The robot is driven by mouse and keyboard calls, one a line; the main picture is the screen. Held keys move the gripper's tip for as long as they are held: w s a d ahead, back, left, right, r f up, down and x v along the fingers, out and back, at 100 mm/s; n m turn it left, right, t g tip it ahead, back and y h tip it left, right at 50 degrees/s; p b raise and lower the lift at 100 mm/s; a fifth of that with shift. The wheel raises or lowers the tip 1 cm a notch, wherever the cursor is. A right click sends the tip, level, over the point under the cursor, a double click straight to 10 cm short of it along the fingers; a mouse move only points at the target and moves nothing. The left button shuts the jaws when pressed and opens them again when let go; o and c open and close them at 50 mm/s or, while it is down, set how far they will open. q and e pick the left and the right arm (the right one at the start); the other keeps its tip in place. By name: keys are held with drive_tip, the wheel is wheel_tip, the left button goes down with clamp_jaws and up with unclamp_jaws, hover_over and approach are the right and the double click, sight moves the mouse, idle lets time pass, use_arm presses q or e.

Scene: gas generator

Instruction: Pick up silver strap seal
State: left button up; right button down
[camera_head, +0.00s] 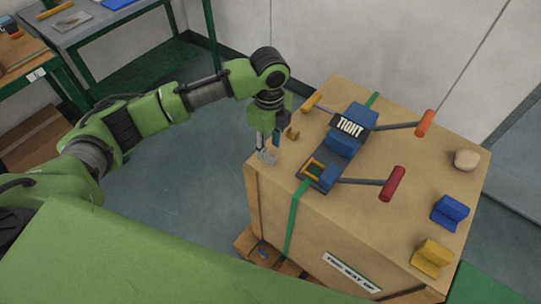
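A small silver-grey piece that looks like the strap seal (268,157) lies at the left corner of the crate top. My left gripper (267,147) points down right over it. Its fingers look apart, one on each side of the seal's upper part. I cannot tell whether they touch it. My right gripper is not in view.
The wooden crate (335,228) carries a blue strapping tool (346,141) with orange and red handles on a green strap (293,220). A small brown piece (291,133) sits close by my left gripper. Blue (450,212) and yellow (432,257) blocks lie at right.

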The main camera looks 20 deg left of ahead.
use_arm(q)
wheel_tip(320, 180, down, 2)
drive_tip(key=shift+a+f, duration=0.1)
drive_tip(key=shift+f, duration=0.1)
clamp_jaws()
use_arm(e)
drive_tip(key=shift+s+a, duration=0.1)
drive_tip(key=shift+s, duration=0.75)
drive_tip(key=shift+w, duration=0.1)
